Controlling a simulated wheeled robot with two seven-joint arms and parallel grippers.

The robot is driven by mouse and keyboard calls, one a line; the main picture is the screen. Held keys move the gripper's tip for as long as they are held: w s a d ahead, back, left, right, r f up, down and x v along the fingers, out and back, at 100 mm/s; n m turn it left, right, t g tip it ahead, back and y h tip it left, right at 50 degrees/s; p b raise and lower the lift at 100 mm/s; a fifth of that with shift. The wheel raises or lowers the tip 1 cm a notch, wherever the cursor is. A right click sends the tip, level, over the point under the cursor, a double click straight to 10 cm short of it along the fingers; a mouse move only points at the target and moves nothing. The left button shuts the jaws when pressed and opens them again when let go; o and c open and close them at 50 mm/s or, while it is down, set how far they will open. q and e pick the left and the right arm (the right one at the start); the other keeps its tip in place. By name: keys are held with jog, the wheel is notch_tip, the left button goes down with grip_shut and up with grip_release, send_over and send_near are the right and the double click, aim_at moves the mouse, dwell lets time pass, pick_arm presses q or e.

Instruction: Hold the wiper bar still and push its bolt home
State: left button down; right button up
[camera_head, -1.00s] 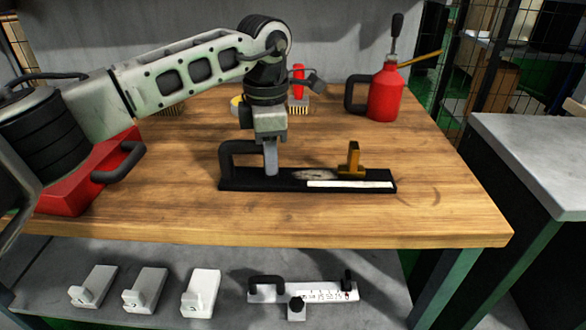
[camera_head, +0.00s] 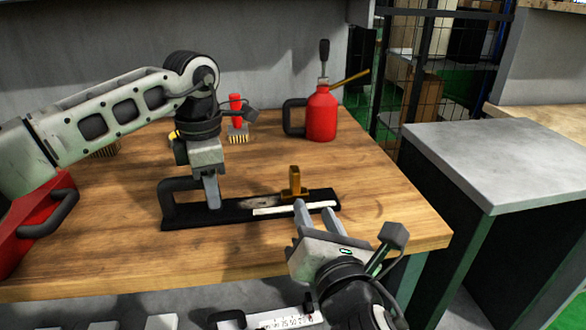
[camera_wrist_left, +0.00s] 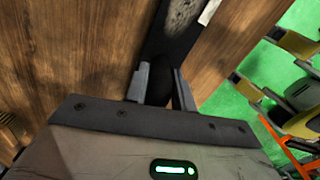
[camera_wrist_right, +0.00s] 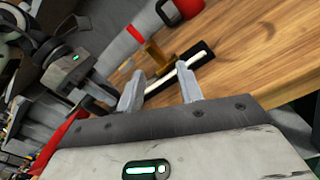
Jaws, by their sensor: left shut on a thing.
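The wiper bar (camera_head: 236,215) is a long black bar with a white strip and a black handle at its left end. It lies flat on the wooden table. The brass bolt (camera_head: 294,181) stands upright at its right part; how deep it sits cannot be told. My left gripper (camera_head: 213,201) is shut on the bar's black handle, which shows between the fingers in the left wrist view (camera_wrist_left: 158,88). My right gripper (camera_head: 315,208) is open and empty, in front of the bolt on the near side. The right wrist view shows the bolt (camera_wrist_right: 155,52) beyond the fingers.
A red oil can (camera_head: 321,114) and a red-handled brush (camera_head: 237,122) stand at the back of the table. A red box (camera_head: 30,222) is at the left edge. A grey cabinet (camera_head: 510,160) stands to the right. The table's right front is clear.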

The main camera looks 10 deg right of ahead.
aim_at(295, 169)
jog(key=n, duration=0.1)
jog(key=a+n, duration=0.1)
jog(key=n, duration=0.2)
jog(key=shift+w+a+r+n+h, duration=0.15)
jog(key=shift+w+r+n+h, duration=0.15)
jog(key=shift+w+r, duration=0.1)
jog(key=shift+w, duration=0.1)
jog(key=w, duration=1.1)
jog(key=shift+w, duration=0.35)
grip_shut()
